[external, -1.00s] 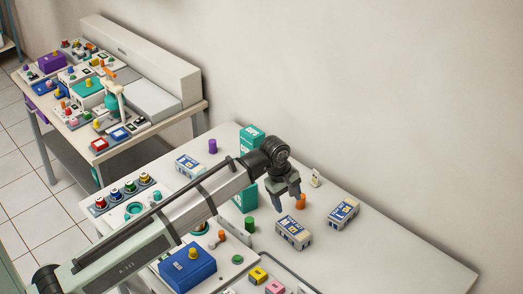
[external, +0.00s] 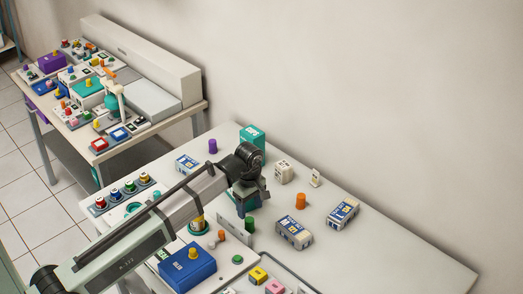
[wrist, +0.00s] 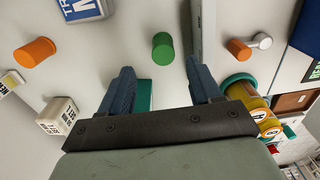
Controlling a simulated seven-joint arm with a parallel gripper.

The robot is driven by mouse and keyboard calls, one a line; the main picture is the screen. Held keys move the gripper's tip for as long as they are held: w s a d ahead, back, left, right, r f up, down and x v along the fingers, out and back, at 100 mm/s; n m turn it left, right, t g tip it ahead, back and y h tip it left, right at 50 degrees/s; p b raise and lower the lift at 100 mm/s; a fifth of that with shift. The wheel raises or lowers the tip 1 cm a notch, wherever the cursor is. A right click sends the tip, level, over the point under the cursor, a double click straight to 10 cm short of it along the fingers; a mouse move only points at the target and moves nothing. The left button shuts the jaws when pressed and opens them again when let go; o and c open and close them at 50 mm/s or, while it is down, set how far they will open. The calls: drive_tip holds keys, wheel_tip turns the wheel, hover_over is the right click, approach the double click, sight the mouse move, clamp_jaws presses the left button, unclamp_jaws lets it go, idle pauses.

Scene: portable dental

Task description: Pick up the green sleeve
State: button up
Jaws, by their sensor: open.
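The green sleeve (external: 249,225) is a small dark green cylinder standing upright on the white table, just in front of my gripper (external: 250,207). In the wrist view the green sleeve (wrist: 163,47) lies ahead of the fingertips, roughly in line with the gap between them. My gripper (wrist: 158,72) is open, its two blue-grey fingers apart with nothing held. It is apart from the sleeve. A teal box (wrist: 145,95) shows partly between the fingers, mostly hidden by the gripper.
Orange cylinder (external: 300,201), purple cylinder (external: 213,146), white block (external: 284,172) and blue-white boxes (external: 293,233) (external: 343,213) stand around. A blue box (external: 187,265) is in front left. A raised panel edge (wrist: 196,30) runs close beside the sleeve. The table's right is clear.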

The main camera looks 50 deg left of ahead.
sight(249, 220)
drive_tip(key=shift+s+f, duration=0.15)
drive_tip(key=shift+f, duration=1.5)
drive_tip(key=shift+s+f, duration=0.1)
drive_tip(key=shift+f, duration=1.5)
drive_tip(key=c, duration=1.1)
drive_tip(key=shift+r, duration=0.15)
